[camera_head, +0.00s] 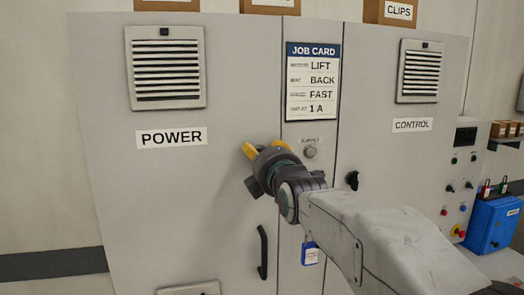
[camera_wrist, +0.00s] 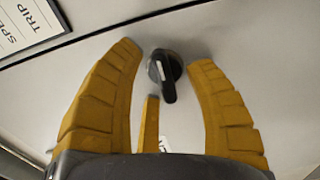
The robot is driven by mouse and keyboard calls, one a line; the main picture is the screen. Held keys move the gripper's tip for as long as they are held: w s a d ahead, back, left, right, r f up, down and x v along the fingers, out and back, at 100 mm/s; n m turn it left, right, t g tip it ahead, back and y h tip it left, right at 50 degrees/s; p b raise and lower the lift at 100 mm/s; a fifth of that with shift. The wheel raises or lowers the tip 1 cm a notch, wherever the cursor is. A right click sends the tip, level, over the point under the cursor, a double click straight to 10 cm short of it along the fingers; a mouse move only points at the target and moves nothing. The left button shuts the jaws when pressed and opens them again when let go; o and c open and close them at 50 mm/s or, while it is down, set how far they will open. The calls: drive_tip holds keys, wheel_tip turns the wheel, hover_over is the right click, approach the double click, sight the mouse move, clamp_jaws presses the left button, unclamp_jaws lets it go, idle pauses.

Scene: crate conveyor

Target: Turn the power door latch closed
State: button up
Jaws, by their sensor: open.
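The grey POWER door (camera_head: 180,190) stands at the left of the head view, with its name on a white label. Its latch is hidden behind my gripper in the head view. In the wrist view the latch (camera_wrist: 166,72) is a round black knob with a bar handle pointing down in the picture, slightly right. My gripper (camera_head: 264,148) is open in front of the door's right side. In the wrist view its yellow fingers (camera_wrist: 165,52) stand on either side of the latch with gaps, not visibly touching it. A shorter yellow part shows below it.
A job card (camera_head: 312,85) is on the narrow panel to the right, above a round SUPPLY knob (camera_head: 310,152). A black door handle (camera_head: 263,252) is below my gripper. A blue padlock (camera_head: 310,254) hangs by my arm. The CONTROL door's black latch (camera_head: 352,180) is further right.

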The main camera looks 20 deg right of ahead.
drive_tip(key=shift+w, duration=0.3)
drive_tip(key=shift+c, duration=0.5)
clamp_jaws()
